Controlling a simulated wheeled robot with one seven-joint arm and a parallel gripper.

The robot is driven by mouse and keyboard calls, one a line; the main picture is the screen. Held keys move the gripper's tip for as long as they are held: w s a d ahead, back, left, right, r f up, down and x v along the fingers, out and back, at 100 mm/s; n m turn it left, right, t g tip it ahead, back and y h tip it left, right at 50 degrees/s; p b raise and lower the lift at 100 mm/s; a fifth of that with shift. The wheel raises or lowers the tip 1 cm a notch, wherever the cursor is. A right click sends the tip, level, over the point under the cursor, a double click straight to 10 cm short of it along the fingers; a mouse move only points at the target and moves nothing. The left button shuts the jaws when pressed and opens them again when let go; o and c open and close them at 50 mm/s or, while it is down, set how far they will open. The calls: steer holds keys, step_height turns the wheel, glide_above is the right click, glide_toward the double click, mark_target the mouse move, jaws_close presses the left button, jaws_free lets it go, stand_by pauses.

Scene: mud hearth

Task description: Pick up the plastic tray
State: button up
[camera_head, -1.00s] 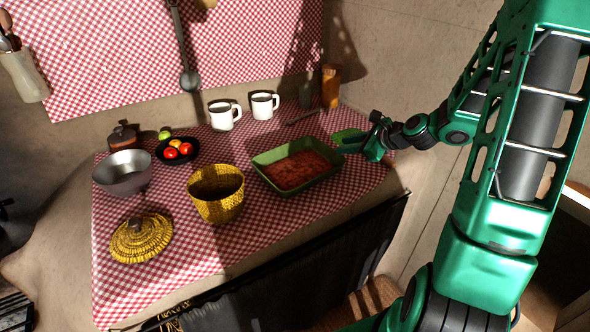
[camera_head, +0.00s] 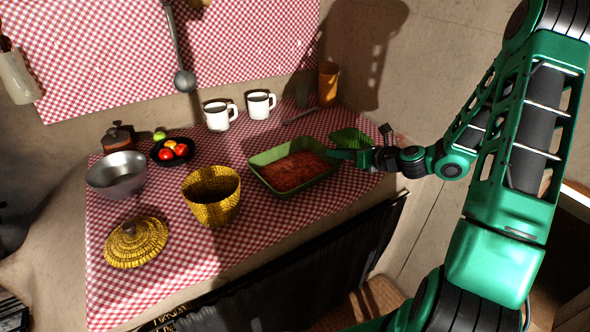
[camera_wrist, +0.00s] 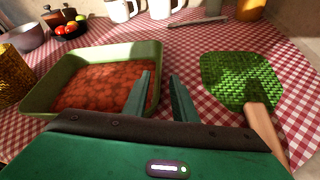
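The green plastic tray (camera_head: 256,178) sits on the checked cloth and holds a bed of reddish, lumpy food. In the wrist view the tray (camera_wrist: 40,100) is at the left. My gripper (camera_head: 332,155) is at the tray's right end in the head view. In the wrist view my gripper (camera_wrist: 160,92) is open, with a gap between its two fingers. The left finger shows over the tray's inside and the right finger over the cloth outside, with the right wall between them. I cannot tell whether a finger touches the wall.
A green woven fan (camera_wrist: 238,78) with a wooden handle lies just right of my gripper. A yellow basket (camera_head: 212,205), its lid (camera_head: 135,243), a metal bowl (camera_head: 117,178), a fruit bowl (camera_head: 160,155), two white mugs (camera_head: 217,118) (camera_head: 259,106) and an orange cup (camera_head: 328,85) stand around.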

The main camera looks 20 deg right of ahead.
steer(key=x, duration=0.5)
steer(key=shift+w+f, duration=0.1)
jaws_close()
